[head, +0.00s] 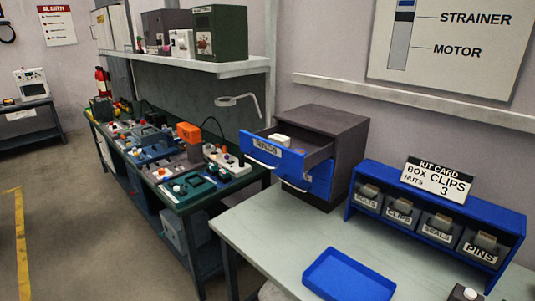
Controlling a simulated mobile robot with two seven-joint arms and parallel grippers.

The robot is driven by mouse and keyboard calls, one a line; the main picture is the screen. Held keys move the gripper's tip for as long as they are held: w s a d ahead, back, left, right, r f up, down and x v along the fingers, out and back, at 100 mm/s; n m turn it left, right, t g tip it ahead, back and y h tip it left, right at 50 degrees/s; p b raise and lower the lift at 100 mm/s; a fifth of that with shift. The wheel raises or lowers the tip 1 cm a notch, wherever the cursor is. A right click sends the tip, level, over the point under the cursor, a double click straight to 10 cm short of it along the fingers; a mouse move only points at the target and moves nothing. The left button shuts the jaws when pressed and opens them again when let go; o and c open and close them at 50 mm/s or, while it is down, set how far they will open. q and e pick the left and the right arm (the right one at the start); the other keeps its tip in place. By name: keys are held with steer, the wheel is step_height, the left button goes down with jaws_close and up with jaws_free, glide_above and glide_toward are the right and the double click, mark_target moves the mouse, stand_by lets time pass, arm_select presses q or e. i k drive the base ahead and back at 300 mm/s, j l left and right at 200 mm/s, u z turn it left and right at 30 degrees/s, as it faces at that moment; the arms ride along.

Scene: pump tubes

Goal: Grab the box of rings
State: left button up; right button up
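A dark drawer cabinet (345,135) with blue fronts stands at the back of the light table. Its upper drawer, with a blue front labelled RINGS (272,149), is pulled well out to the left. A small whitish box or block (281,139) shows inside that drawer, near its front; I cannot read any marking on it. The rest of the drawer's contents is partly hidden by the front. The lower drawer (308,180) looks nearly closed, and its label is mostly hidden. Neither of my grippers is in view.
A blue rack (435,215) holds bins labelled bolts, clips, seals and pins, with a kit card (437,180) above. An empty blue tray (347,277) lies at the table's front. A dark box with a white knob (468,293) is at bottom right. The table (268,225) left of the tray is clear.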

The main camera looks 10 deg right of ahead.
mark_target(284, 142)
steer(key=i+j, duration=0.25)
steer(key=j, duration=0.15)
steer(key=i+j, duration=0.25)
steer(key=j, duration=0.15)
steer(key=i+j, duration=0.2)
steer(key=j, duration=0.25)
